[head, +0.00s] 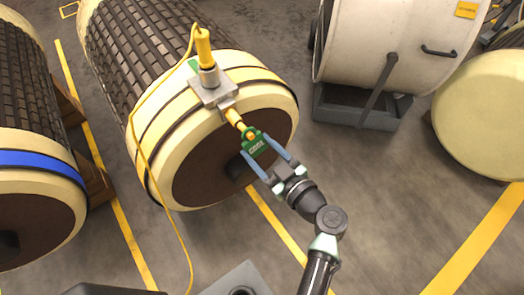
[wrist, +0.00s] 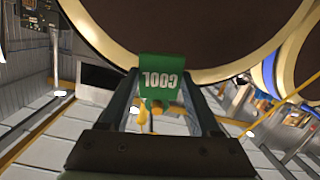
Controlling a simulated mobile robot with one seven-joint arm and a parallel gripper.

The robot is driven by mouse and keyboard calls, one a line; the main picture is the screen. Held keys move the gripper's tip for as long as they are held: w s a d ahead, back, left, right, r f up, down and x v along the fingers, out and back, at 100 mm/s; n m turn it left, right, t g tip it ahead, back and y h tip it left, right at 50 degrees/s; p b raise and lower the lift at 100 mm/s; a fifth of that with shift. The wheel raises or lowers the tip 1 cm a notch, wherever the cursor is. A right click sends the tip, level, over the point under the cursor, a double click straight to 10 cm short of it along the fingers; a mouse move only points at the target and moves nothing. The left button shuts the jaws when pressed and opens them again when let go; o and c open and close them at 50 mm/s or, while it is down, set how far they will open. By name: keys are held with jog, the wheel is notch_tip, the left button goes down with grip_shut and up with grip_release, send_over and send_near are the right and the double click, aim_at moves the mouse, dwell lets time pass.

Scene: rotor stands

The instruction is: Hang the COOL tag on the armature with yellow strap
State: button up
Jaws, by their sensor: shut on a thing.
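The green COOL tag (head: 253,143) is in front of the end face of the middle armature (head: 205,175), which has a yellow strap (head: 150,125) around its near end. My gripper (head: 256,147) is shut on the tag; its two fingers lie on either side of it. In the wrist view the tag (wrist: 161,78) shows its lettering upside down between the fingers. A yellow piece (head: 235,118) runs from a grey metal bracket (head: 211,90) on the armature's rim down to the tag's top. I cannot tell whether the tag's loop is around it or only touching.
A yellow cable (head: 145,165) hangs from the yellow handle (head: 204,48) on the bracket down to the floor. An armature with a blue strap (head: 40,163) lies at left. A white drum (head: 375,40) on a grey stand is at upper right.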

jog(key=shift+w+a+f+b, duration=0.15)
jog(key=shift+w+a+b, duration=0.25)
jog(key=shift+w+b, duration=0.1)
jog(key=shift+w, duration=0.1)
jog(key=shift+f+b, duration=0.2)
jog(key=shift+b, duration=0.4)
dwell(0.5)
jog(key=o, duration=1.5)
jog(key=shift+v, duration=4.5)
jog(key=shift+r, duration=0.1)
